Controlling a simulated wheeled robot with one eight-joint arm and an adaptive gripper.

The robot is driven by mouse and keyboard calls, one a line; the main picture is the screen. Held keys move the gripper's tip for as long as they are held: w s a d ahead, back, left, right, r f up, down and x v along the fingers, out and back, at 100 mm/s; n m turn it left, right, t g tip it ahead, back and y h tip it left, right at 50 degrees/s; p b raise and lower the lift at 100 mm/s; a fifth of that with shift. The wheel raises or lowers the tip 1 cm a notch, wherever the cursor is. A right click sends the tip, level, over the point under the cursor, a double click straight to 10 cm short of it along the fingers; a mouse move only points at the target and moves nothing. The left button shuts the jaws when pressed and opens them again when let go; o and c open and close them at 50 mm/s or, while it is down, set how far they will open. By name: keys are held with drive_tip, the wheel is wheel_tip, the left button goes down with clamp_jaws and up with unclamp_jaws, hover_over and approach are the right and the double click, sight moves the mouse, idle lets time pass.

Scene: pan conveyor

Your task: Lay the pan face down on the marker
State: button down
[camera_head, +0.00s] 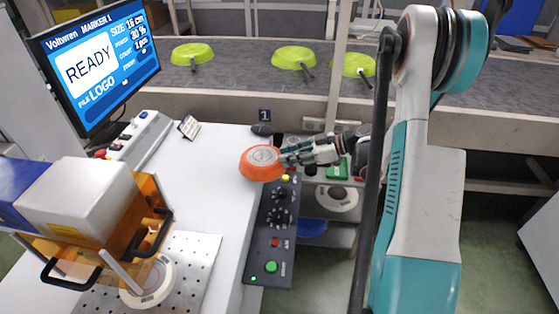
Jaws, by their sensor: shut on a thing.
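An orange pan (259,165) is held in the air near the right edge of the white table, with its round grey base turned up toward the camera. My gripper (292,156) is shut on the pan from the right, at its handle side; the handle is mostly hidden by the fingers. The marker (85,205) stands at the lower left, with a white and blue head and an orange see-through shield. Under it, a perforated metal plate (198,262) bears a round pale disc (158,290) with a grey bar across it. The shield partly hides this spot.
A control panel (262,240) with knobs and buttons runs along the table's right edge, below the pan. A monitor (100,62) reading READY stands at the back left. Green pans (293,57) lie on the conveyor (240,80) behind. The table's middle (205,185) is clear.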

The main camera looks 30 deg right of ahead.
drive_tip(key=shift+w+a, duration=1.9)
drive_tip(key=shift+a, duration=0.75)
drive_tip(key=shift+w+a, duration=1.95)
drive_tip(key=shift+a, duration=0.7)
drive_tip(key=shift+w+a, duration=1.9)
drive_tip(key=shift+a, duration=0.75)
drive_tip(key=shift+w+a+f, duration=0.1)
drive_tip(key=shift+w+a, duration=0.05)
drive_tip(key=shift+a, duration=0.05)
drive_tip(key=shift+f, duration=1.9)
drive_tip(key=shift+f, duration=0.15)
drive_tip(key=c, duration=1.3)
unclamp_jaws()
drive_tip(key=shift+d, duration=0.2)
